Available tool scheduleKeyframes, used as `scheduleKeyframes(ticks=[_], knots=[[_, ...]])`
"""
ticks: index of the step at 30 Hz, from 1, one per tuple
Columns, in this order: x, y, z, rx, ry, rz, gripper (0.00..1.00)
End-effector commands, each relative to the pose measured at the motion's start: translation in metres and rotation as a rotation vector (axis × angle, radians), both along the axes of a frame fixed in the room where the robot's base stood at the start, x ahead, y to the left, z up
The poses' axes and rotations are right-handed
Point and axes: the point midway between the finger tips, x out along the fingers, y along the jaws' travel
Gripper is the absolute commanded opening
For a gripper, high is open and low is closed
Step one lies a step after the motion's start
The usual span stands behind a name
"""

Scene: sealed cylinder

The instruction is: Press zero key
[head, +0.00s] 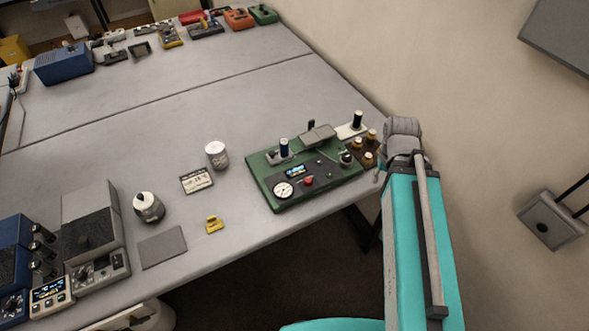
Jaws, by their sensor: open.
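I cannot read any key as the zero key at this size. A green instrument panel (262,190) lies near the table's right front edge. It carries a round white dial (284,190), a small lit display (295,171), a red button (308,181) and small dark knobs. At the lower left, a small box with a lit display (49,294) has a row of small buttons under its screen. My teal arm rises at the right, and its grey joint is just right of the green panel. My gripper's fingers do not show.
A white jar (217,154), a labelled card (197,181), a round pot (148,207), a yellow piece (214,225) and a grey pad (163,247) lie on the grey table (120,145). Brown bottles (366,158) stand close to my arm. The table's middle is clear.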

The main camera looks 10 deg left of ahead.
Motion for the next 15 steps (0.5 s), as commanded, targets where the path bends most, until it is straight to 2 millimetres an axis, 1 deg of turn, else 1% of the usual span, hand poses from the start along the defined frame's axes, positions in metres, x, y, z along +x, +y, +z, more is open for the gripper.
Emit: scheduleKeyframes(ticks=[1,4,5,15], knots=[[0.0000,0.0000,0.0000,0.000,0.000,0.000,0.22],[0.0000,0.0000,0.0000,0.000,0.000,0.000,0.03],[0.0000,0.0000,0.0000,0.000,0.000,0.000,0.00],[0.0000,0.0000,0.0000,0.000,0.000,0.000,0.00]])
